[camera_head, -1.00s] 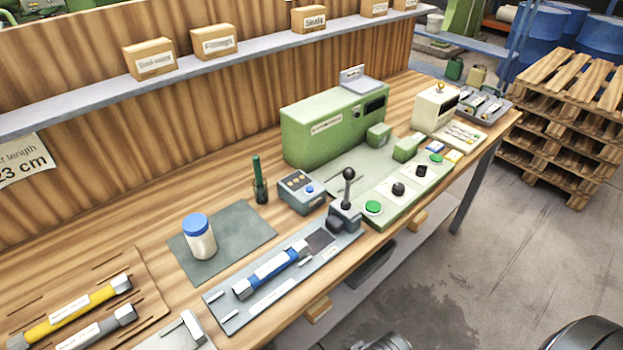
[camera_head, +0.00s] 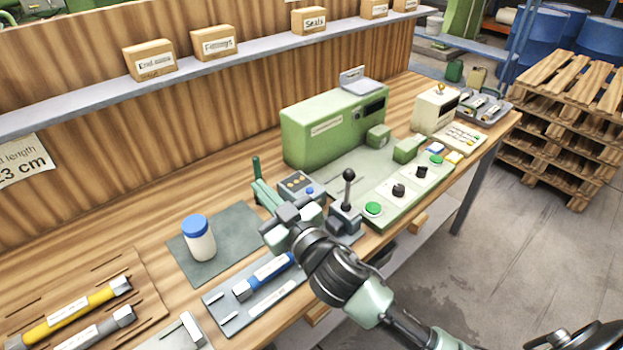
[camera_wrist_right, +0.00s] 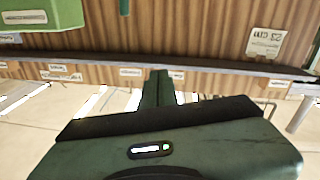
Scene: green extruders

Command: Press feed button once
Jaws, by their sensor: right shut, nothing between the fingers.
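A small grey-blue control box (camera_head: 298,184) stands on the bench, with orange buttons on top and a blue button (camera_head: 309,190). A green button (camera_head: 373,208) sits on the pale panel in front of the green machine, and another green button (camera_head: 436,159) is farther back. I cannot read which one is the feed button. My right gripper (camera_head: 264,192) is shut and empty, in the air just left of the control box, partly covering it. Its closed fingers also show in the right wrist view (camera_wrist_right: 158,88). My left gripper is not in view.
A black-knobbed lever (camera_head: 347,188) stands right of the control box. A blue-capped jar (camera_head: 199,238) stands on a dark mat (camera_head: 238,224). A blue hose (camera_head: 265,272) lies in a grey fixture, partly behind my arm. The green machine (camera_head: 325,128) stands behind.

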